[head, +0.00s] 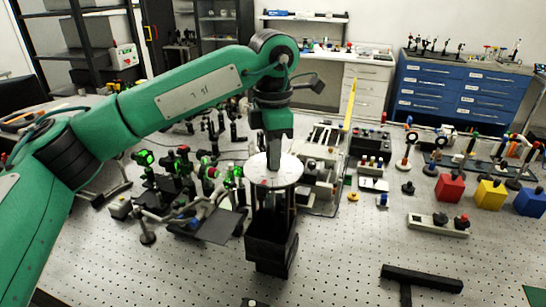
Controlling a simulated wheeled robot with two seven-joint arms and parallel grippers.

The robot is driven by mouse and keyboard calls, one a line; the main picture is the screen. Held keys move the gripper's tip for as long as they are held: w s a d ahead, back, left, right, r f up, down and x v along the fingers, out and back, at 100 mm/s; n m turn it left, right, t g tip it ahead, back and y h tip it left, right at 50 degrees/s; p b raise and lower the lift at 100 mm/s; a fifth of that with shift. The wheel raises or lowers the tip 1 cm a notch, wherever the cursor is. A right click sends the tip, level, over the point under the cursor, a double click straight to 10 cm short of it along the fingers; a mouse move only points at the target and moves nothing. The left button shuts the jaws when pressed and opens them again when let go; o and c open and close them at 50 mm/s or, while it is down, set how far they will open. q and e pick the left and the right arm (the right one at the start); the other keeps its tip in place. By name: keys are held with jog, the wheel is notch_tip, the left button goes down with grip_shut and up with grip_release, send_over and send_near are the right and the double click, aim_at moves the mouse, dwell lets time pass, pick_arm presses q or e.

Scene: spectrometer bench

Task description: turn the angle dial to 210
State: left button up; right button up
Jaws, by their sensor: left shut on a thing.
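The angle dial (263,176) is a round white disc lying flat on top of a dark upright stand (272,244) near the middle of the head view. My left gripper (273,162) points straight down onto the disc and is shut on the dial's centre part, which the fingers hide. The marks on the disc are too small to read, so I cannot tell the angle. My right gripper is not in view.
Optical mounts with green lights (145,158) crowd the bench left of the stand. Red (449,188), yellow (490,194) and blue (531,202) blocks stand at the right. A black T-shaped bar (422,279) is at front right. Perforated bench surface (345,245) is clear between.

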pick_arm(q)
jog(key=shift+m, duration=1)
jog(key=m+b, duration=0.1)
jog(key=m, duration=0.1)
jog(key=shift+m, duration=0.3)
jog(key=m, duration=0.3)
jog(key=shift+m, duration=0.8)
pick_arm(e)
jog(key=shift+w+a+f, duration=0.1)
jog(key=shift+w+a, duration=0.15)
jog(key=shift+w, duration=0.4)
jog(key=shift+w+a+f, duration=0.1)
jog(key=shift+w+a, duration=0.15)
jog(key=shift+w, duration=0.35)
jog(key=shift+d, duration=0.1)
